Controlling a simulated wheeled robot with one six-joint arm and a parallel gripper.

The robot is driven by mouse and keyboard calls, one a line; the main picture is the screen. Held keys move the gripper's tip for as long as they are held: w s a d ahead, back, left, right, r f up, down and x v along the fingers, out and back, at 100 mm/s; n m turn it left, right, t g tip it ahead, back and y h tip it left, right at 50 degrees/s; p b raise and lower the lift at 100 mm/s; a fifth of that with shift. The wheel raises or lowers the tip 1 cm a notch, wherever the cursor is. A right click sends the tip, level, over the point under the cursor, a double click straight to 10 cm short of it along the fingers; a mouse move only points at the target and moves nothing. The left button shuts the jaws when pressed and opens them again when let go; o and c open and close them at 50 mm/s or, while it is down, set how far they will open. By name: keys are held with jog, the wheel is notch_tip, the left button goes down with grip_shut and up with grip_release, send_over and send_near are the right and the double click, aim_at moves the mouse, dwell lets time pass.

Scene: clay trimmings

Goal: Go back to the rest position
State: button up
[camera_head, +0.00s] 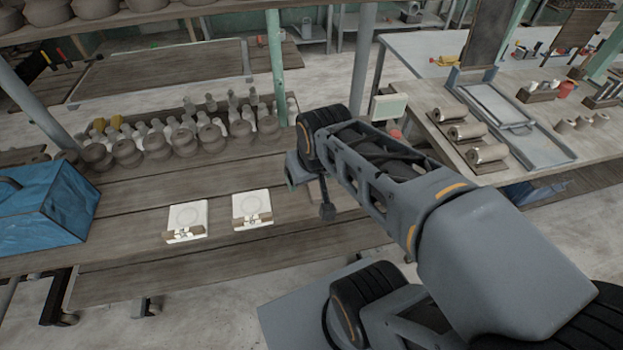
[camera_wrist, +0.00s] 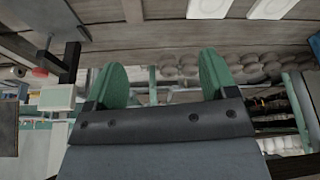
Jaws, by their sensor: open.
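My gripper shows in the wrist view (camera_wrist: 158,78) with its two green fingers spread apart and nothing between them. In the head view my grey arm reaches from the lower right toward the wooden workbench (camera_head: 140,192), and its far end hangs beside the bench's right part. The fingers are hard to make out there. Two white square plates lie on the bench, a left plate (camera_head: 186,216) and a right plate (camera_head: 252,207), each with small brown pieces at its front edge. My gripper is apart from both plates.
A blue box (camera_head: 45,207) stands at the bench's left end. Rows of grey clay pots (camera_head: 160,145) line its back edge, near a green post (camera_head: 276,70). At right, another table (camera_head: 500,120) holds clay rolls and a metal frame. Concrete floor lies between the tables.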

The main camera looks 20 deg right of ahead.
jog(key=shift+s+a+r, duration=0.15)
jog(key=shift+s, duration=0.35)
jog(key=shift+s+a+r, duration=0.1)
jog(key=shift+s, duration=0.35)
